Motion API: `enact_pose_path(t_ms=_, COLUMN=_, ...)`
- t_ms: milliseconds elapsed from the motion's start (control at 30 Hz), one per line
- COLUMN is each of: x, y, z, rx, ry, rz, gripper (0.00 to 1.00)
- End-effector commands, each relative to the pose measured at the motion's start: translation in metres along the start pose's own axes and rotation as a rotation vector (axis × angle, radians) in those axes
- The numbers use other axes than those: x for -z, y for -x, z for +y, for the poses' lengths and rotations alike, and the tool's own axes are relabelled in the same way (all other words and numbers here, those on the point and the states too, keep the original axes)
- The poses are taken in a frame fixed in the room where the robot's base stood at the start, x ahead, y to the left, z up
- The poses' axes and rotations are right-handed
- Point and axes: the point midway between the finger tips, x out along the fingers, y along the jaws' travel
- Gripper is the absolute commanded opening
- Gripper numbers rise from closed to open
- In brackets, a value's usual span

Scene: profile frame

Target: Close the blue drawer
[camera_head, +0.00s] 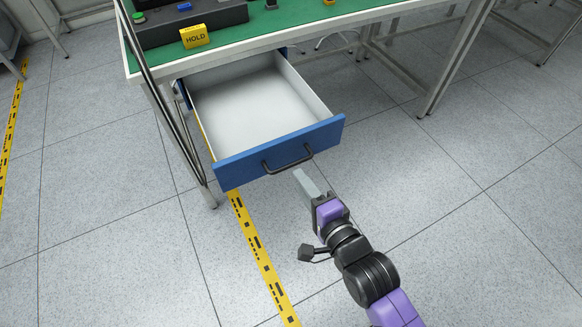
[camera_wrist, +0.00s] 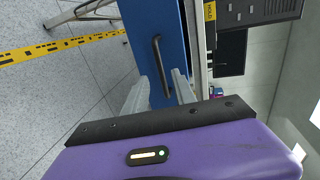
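The blue drawer (camera_head: 283,150) is pulled far out from under the green-topped workbench, and its white inside looks empty. Its blue front has a dark bar handle (camera_head: 288,160). My gripper (camera_head: 303,180) is just in front of the drawer front, near the right end of the handle. In the wrist view, the two grey fingers of my gripper (camera_wrist: 160,84) stand apart with nothing held. The handle (camera_wrist: 161,65) shows between and beyond the fingertips on the blue front (camera_wrist: 140,32). Whether the fingers touch the handle cannot be told.
The workbench (camera_head: 290,32) carries a dark control box (camera_head: 160,30) and a yellow HOLD block (camera_head: 194,37). A bench leg (camera_head: 455,66) stands at the right. Yellow tape (camera_head: 262,259) runs along the floor. Open floor lies right of my arm.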

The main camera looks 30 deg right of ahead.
Motion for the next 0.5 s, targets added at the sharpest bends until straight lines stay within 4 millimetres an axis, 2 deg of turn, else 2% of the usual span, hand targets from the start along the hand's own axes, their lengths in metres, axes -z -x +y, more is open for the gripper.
enact_pose_path(t_ms=300, x=0.0, y=-0.045, z=-0.002, rx=0.004, ry=0.003, rz=0.0, gripper=0.32)
enact_pose_path(t_ms=500, x=0.0, y=-0.067, z=-0.001, rx=0.003, ry=0.002, rz=0.0, gripper=0.32)
